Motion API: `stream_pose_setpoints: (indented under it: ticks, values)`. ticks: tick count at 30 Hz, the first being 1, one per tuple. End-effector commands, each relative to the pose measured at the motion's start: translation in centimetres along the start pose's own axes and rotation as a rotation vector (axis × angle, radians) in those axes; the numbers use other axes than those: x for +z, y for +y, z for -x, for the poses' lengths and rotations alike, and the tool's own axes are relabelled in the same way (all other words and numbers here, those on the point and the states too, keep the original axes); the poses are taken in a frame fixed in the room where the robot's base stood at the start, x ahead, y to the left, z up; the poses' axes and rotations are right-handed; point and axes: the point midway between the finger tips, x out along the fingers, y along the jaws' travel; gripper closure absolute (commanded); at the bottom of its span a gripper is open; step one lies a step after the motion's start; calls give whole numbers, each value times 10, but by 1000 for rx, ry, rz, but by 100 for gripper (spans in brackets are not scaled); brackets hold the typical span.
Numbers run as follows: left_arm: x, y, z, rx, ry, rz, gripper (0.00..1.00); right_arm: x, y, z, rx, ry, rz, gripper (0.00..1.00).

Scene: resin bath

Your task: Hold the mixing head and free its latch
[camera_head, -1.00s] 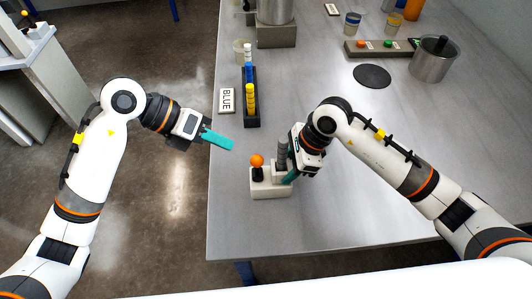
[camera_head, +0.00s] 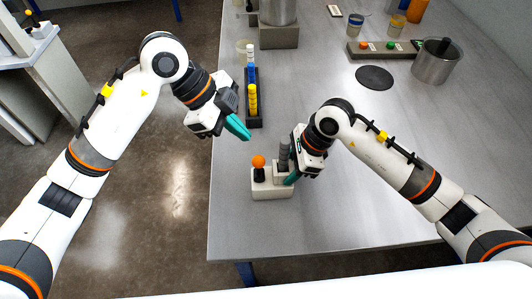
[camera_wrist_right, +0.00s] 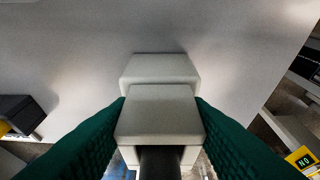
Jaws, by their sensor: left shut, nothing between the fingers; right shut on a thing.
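The mixing head (camera_head: 270,189) is a pale block on the table near its front edge, with a grey ribbed cylinder (camera_head: 284,155) on its right part. Its latch seems to be the orange ball knob (camera_head: 258,161) on a short black stem at its left, standing upright. My right gripper (camera_head: 291,178) is shut on the mixing head from the right. The right wrist view shows its teal fingers on both sides of the pale block (camera_wrist_right: 160,110). My left gripper (camera_head: 240,129) is shut and empty, above the table's left edge, behind and left of the knob, apart from it.
A dark rack (camera_head: 254,122) with yellow, blue and white pieces stands just behind my left gripper. A metal pot (camera_head: 437,63), a black disc (camera_head: 374,77) and a button panel (camera_head: 385,50) are at the back right. The table's middle is clear.

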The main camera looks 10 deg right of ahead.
Motion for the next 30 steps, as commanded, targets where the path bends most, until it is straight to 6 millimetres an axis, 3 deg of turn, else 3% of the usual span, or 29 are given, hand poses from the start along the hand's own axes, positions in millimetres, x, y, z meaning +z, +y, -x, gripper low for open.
stream_pose_setpoints:
  ticks: [6,19,30]
  values:
    - [2,1,1,-5,20,130,100,-1,0,1,1,2,1,92]
    - [1,1,-4,-6,20,137,100,-1,0,1,1,2,1,92]
    - [0,0,-65,-9,18,138,100,-1,0,1,1,2,1,92]
